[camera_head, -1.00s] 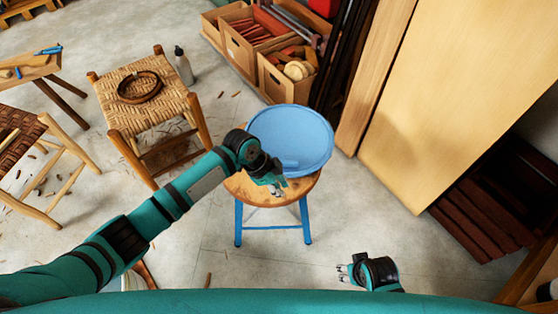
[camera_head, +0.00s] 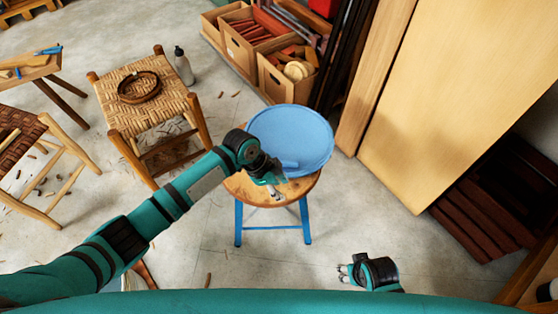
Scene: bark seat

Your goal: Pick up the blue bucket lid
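The blue bucket lid (camera_head: 292,137) is a round, shallow disc with a raised rim. It lies on a wooden stool (camera_head: 254,189) with blue legs, in the middle of the head view. A small blue tab shows at its near edge. My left gripper (camera_head: 274,190) is at the near left edge of the lid, above the stool top. Its fingers are small and partly hidden by the wrist, so I cannot tell whether they are open or touch the lid. My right gripper (camera_head: 344,272) is low at the bottom right, away from the stool, its fingers apart and empty.
A woven stool (camera_head: 118,108) with a dark ring on it stands to the left, with a bottle (camera_head: 183,66) behind it. Cardboard boxes (camera_head: 240,52) stand behind the lid. Large wooden panels (camera_head: 450,90) lean at the right. The floor around the blue-legged stool is mostly clear.

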